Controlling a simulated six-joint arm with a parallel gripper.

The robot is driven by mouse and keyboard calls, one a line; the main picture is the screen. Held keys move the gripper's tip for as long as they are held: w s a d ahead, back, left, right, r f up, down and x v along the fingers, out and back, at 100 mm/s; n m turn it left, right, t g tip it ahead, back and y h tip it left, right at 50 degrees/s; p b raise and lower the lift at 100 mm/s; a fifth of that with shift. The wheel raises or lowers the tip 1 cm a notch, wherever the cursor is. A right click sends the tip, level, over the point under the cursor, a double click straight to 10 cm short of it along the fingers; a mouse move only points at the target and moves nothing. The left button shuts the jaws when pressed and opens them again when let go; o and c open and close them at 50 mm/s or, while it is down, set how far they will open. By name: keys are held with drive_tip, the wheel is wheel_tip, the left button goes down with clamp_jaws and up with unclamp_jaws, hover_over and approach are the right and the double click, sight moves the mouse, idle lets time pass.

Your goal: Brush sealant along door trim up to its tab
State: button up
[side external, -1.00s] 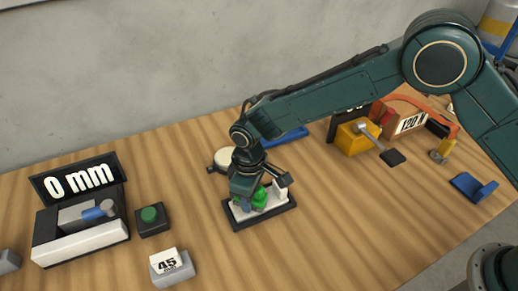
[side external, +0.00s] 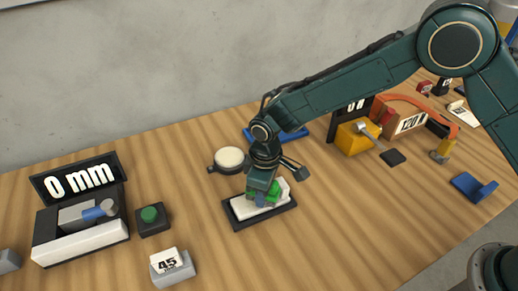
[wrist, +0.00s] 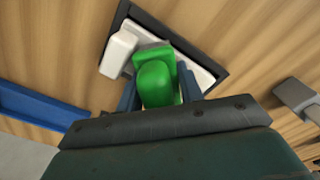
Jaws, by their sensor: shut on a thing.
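The white door trim (side external: 241,208) lies in a black-edged tray (side external: 264,221) on the table. A raised white block, the likely tab, stands at its right end; in the wrist view this block (wrist: 120,50) is left of the green tool. My gripper (side external: 264,195) is shut on the green tool (side external: 274,189), apparently the brush, low over the trim near that end. In the wrist view the green tool (wrist: 158,82) sits between my two blue-grey fingers. The brush tip is hidden, so contact with the trim cannot be told.
A round dish with a cream top (side external: 230,157) stands behind the tray. A "0 mm" gauge (side external: 80,210), green button (side external: 149,214) and "45" block (side external: 170,265) are at left. A yellow block (side external: 355,138) is at right. The table in front of the tray is clear.

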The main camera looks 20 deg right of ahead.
sight(249, 204)
drive_tip(key=shift+d+f, duration=0.2)
drive_tip(key=shift+d, duration=0.55)
drive_tip(key=shift+c, duration=0.4)
drive_tip(key=shift+a, duration=0.15)
drive_tip(key=shift+a+r, duration=0.15)
drive_tip(key=shift+a, duration=1)
drive_tip(key=shift+a+r, duration=0.1)
drive_tip(key=shift+a, duration=1.05)
drive_tip(key=shift+a, duration=0.2)
drive_tip(key=shift+a, duration=2)
drive_tip(key=shift+r, duration=2.95)
drive_tip(key=shift+r, duration=0.1)
drive_tip(key=shift+r, duration=1.4)
